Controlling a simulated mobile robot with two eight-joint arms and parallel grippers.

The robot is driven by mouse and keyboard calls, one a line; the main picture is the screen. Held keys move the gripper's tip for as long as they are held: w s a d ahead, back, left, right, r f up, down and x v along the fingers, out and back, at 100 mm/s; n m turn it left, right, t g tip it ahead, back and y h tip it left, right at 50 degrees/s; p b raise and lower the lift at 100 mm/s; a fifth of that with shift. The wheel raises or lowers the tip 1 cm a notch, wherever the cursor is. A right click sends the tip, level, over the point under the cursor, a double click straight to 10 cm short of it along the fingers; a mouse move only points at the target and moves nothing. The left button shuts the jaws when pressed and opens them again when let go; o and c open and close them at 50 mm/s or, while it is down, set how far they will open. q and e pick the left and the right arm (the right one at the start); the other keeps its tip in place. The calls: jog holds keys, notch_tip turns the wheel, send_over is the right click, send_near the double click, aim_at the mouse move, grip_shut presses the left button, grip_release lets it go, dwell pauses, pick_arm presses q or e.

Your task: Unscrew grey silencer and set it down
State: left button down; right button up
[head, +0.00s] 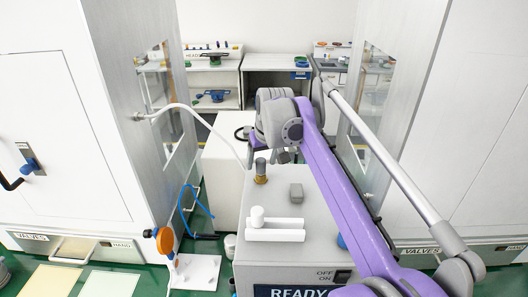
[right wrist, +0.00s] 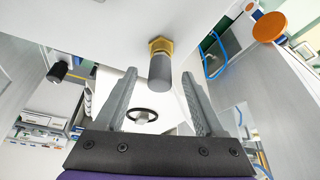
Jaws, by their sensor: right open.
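The grey silencer (head: 260,165) stands upright on a brass fitting (head: 262,180) on top of the light grey press box (head: 285,205). In the right wrist view the silencer (right wrist: 161,72) is a short grey cylinder below its brass hex (right wrist: 160,46). My right gripper (right wrist: 158,76) is open, and the silencer's free end shows between its two fingertips. I see no finger touching it; depth between them is hard to tell. In the head view my right gripper (head: 270,155) is close to the silencer and partly hidden by my wrist. My left gripper is out of view.
A white hose (head: 190,108) arches in from the left cabinet. Tall cabinets flank both sides.

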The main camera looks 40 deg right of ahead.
jog(key=shift+x, duration=1.3)
grip_shut()
jog(key=n+y, duration=0.2)
jog(key=n, duration=0.3)
jog(key=shift+d+n, duration=0.1)
jog(key=shift+n, duration=0.2)
jog(key=n+y, duration=0.1)
jog(key=n, duration=0.2)
jog(key=n+y, duration=0.1)
jog(key=n, duration=0.2)
jog(key=shift+r+g, duration=0.1)
jog(key=shift+g, duration=0.3)
jog(key=shift+c, duration=2.2)
grip_release()
jog(key=shift+o, duration=0.7)
